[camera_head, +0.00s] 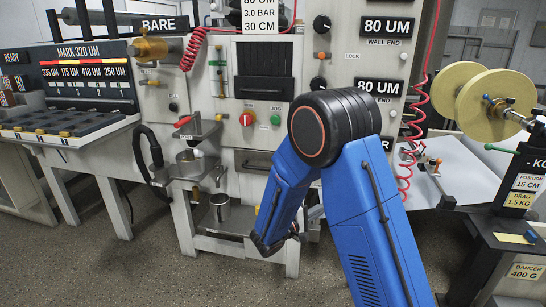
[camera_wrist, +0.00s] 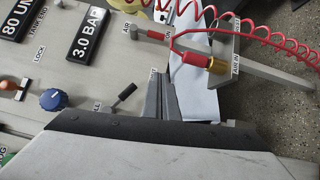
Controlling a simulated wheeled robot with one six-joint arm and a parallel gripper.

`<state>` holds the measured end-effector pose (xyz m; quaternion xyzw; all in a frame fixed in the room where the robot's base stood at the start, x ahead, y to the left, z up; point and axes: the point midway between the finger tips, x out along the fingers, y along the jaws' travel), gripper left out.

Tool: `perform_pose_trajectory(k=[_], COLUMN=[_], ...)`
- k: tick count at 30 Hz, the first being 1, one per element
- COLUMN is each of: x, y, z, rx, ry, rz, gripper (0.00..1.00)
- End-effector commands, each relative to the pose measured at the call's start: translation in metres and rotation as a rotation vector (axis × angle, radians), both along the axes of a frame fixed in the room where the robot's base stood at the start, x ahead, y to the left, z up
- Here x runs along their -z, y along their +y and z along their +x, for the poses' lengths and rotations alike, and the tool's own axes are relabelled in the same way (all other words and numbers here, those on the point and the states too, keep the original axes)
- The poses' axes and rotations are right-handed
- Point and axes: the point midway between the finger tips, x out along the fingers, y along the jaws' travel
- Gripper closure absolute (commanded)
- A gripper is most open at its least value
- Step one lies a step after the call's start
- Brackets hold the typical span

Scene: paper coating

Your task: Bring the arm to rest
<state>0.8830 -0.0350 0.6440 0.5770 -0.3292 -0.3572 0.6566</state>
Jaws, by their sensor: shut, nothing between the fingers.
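My blue arm (camera_head: 375,235) stands in front of the coating machine, bent at its black elbow joint, with the forearm (camera_head: 285,190) reaching down and to the left. In the camera_head view my gripper is mostly hidden behind the forearm. In the camera_wrist view my gripper (camera_wrist: 158,95) shows as narrow grey fingers beyond a dark-edged grey body across the bottom. It is shut and empty, close to the machine's front panel.
The machine panel (camera_head: 345,60) carries knobs and buttons. A red coiled hose (camera_head: 407,165) hangs to the right, before a white sheet (camera_head: 465,175). A yellow roll (camera_head: 497,105) is at far right. The floor (camera_head: 150,265) is open.

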Motion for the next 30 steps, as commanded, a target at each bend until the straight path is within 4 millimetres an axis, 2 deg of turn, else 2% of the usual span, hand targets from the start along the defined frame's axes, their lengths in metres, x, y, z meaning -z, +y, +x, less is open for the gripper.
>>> perform_pose_trajectory(k=[1,6,15,21,30], x=[-0.012,-0.037,-0.065,-0.074,-0.081], y=[-0.014,-0.055,-0.106,-0.124,-0.129], z=[-0.01,-0.051,-0.129,-0.182,-0.255], rx=[0.041,0.182,0.377,0.467,0.534], ry=[0.005,0.055,0.137,0.181,0.22], rz=[0.023,0.117,0.326,0.492,0.766], gripper=[1.0,1.0,1.0,1.0,1.0])
